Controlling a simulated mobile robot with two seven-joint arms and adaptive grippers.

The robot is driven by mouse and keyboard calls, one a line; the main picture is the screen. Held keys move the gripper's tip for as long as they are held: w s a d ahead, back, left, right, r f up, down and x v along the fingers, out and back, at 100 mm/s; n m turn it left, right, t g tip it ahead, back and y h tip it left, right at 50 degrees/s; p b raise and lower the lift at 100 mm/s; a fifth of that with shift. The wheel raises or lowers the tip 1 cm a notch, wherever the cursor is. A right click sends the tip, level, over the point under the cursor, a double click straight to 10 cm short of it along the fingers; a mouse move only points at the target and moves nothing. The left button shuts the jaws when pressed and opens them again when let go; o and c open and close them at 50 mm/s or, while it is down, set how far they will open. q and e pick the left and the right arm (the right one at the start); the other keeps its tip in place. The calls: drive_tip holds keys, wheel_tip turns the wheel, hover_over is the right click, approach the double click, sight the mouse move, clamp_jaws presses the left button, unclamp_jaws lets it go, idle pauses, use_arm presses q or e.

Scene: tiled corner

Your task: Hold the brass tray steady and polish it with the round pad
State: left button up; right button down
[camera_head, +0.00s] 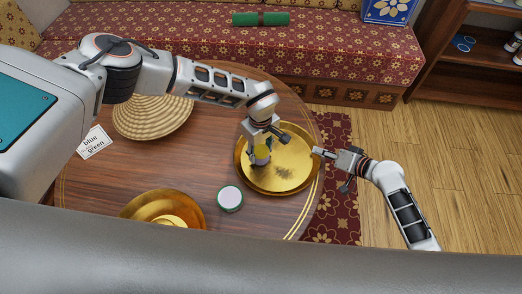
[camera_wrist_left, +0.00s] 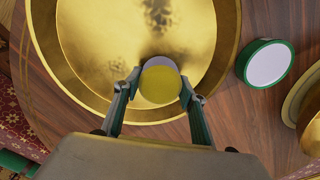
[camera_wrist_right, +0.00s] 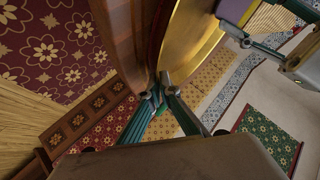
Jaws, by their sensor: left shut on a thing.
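The brass tray (camera_head: 258,183) lies at the right side of the round wooden table, with a dark smudge on its floor. It fills the top of the left wrist view (camera_wrist_left: 95,100). My left gripper (camera_head: 262,150) is shut on the round pad (camera_head: 260,155), which has a yellow top and a greyish underside. The pad (camera_wrist_left: 160,82) is over the tray's left part, beside the smudge; whether it touches the floor I cannot tell. My right gripper (camera_head: 319,152) is at the tray's right rim, its fingertips (camera_wrist_right: 160,88) close together on the rim.
A green-sided tin with a white top (camera_head: 230,198) stands just left of the tray. A second brass dish (camera_head: 135,211) is at the table's near side. A woven basket (camera_head: 125,125) and a card reading "blue green" (camera_head: 93,143) are at left. A patterned sofa stands behind.

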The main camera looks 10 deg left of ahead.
use_arm(q)
drive_tip(key=shift+s+d, duration=0.15)
drive_tip(key=shift+d, duration=1.75)
drive_tip(key=shift+s+d, duration=0.1)
drive_tip(key=shift+d, duration=1.75)
drive_tip(key=shift+s+d+f, duration=0.1)
drive_tip(key=shift+d+f, duration=0.05)
drive_tip(key=shift+d, duration=1.35)
drive_tip(key=shift+s+d, duration=0.2)
drive_tip(key=shift+d, duration=0.15)
drive_tip(key=shift+s, duration=0.85)
drive_tip(key=shift+s+a, duration=0.2)
drive_tip(key=shift+s, duration=0.2)
drive_tip(key=shift+w+a, duration=0.15)
drive_tip(key=shift+a, duration=0.85)
drive_tip(key=shift+w+a, duration=0.15)
drive_tip(key=shift+a, duration=0.85)
drive_tip(key=shift+w+a, duration=0.1)
drive_tip(key=shift+a, duration=1.7)
drive_tip(key=shift+w+a, duration=0.1)
drive_tip(key=shift+a, duration=1.7)
